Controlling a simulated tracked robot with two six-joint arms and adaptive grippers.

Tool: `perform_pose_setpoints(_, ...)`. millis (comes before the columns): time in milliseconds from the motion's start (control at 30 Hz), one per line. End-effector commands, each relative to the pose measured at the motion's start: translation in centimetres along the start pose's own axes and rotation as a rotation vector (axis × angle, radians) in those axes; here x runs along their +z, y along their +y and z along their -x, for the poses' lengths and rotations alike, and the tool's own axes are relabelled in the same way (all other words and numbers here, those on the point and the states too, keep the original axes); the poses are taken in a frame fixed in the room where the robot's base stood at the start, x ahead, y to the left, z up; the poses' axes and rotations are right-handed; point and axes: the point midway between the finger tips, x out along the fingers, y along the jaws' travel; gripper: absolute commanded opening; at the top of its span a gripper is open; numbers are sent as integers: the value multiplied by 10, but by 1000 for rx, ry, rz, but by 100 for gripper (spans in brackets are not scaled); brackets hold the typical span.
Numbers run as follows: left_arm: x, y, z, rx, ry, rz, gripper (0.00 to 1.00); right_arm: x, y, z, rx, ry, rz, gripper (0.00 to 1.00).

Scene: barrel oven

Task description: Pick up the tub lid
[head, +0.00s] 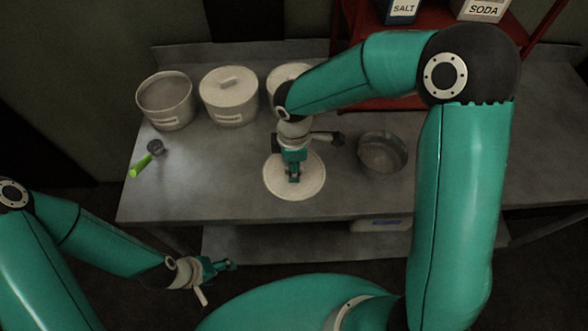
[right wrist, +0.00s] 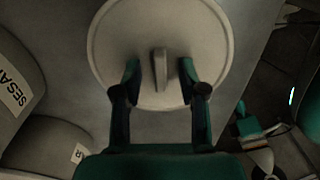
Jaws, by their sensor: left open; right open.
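The tub lid (head: 312,181) is a round, pale disc lying flat on the grey table near its front edge. In the right wrist view the lid (right wrist: 205,35) has a raised bar handle (right wrist: 160,68) in its middle. My right gripper (head: 293,178) points down over the lid. Its two open fingers (right wrist: 160,75) stand on either side of the handle, with a gap on each side. I cannot tell whether the fingertips touch the lid. My left gripper (head: 216,281) is open and empty, low in front of the table.
A tub without a lid (head: 165,103) stands at the back left, beside a lidded tub (head: 229,98) and another one (head: 284,75) partly hidden by my right arm. A green-handled scoop (head: 146,161) lies at left. A metal bowl (head: 383,152) stands right of the lid.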

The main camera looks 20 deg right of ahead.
Motion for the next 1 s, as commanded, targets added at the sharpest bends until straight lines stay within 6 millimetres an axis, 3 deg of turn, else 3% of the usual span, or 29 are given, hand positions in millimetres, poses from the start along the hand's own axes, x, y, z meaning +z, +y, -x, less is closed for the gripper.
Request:
perform_pose_setpoints(167,0,0,0,0,0,0,70,0,0,0,0,0,0,38)
perform_pose_setpoints(400,0,0,0,0,0,0,70,0,0,0,1,0,1,0)
perform_pose_setpoints(767,0,0,0,0,0,0,70,-1,0,1,1,0,1,0)
perform_pose_setpoints(1000,0,0,-1,0,0,0,70,-1,1,15,5,1,2,0)
